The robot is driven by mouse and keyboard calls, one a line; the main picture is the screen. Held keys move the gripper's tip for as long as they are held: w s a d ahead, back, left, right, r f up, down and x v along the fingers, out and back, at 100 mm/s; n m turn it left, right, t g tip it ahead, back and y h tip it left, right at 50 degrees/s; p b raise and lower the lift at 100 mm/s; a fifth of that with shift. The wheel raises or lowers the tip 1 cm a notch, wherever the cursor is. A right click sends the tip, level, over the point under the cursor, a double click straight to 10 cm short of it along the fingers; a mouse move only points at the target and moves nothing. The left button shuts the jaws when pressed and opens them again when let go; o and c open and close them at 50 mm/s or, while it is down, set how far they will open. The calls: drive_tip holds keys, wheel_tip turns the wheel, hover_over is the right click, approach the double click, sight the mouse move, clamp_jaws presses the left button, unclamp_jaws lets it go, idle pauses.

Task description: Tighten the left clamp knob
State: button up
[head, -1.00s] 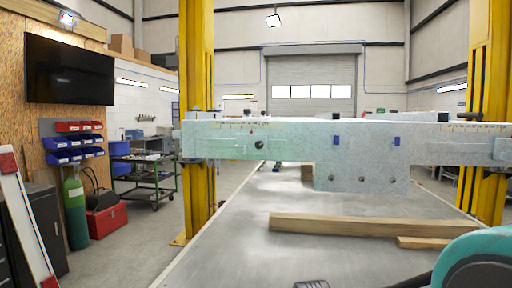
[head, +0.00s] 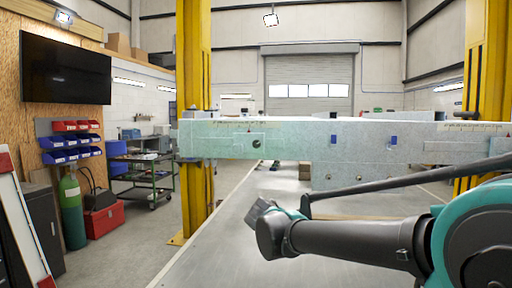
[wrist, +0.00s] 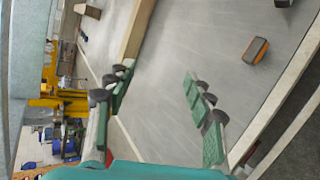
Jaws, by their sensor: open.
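A pale green-grey beam (head: 300,140) spans between the yellow posts in the head view. A small round dark spot (head: 257,144) shows on its left front face; I cannot tell whether it is a knob or a hole. No clamp knob can be made out with certainty at the beam's left end. My arm reaches in from the right, below the beam, and its wrist end is in front of the table. My gripper (wrist: 158,74) is open and empty in the wrist view, with its two green fingers wide apart over the grey table top, touching nothing.
The yellow posts (head: 194,60) (head: 487,60) flank the beam. A grey table (head: 215,240) lies below, with a wooden bar (wrist: 136,30) on it. An orange and grey box (wrist: 255,50) shows in the wrist view. Carts and a red box (head: 103,218) stand at left.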

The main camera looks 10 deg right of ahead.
drive_tip(key=w+a+r+n+t, duration=0.2)
drive_tip(key=w+a+r+n, duration=0.15)
drive_tip(key=r, duration=0.35)
drive_tip(key=w+a+r+n+t, duration=0.2)
drive_tip(key=r+n, duration=0.2)
drive_tip(key=r, duration=0.3)
drive_tip(key=n+t, duration=0.3)
drive_tip(key=n, duration=0.4)
approach(256, 144)
drive_tip(key=shift+y, duration=0.4)
drive_tip(key=x, duration=0.9)
drive_tip(key=shift+d+r, duration=0.15)
drive_tip(key=shift+d, duration=0.15)
drive_tip(key=shift+c, duration=0.5)
drive_tip(key=c, duration=1.1)
drive_tip(key=shift+o, duration=0.2)
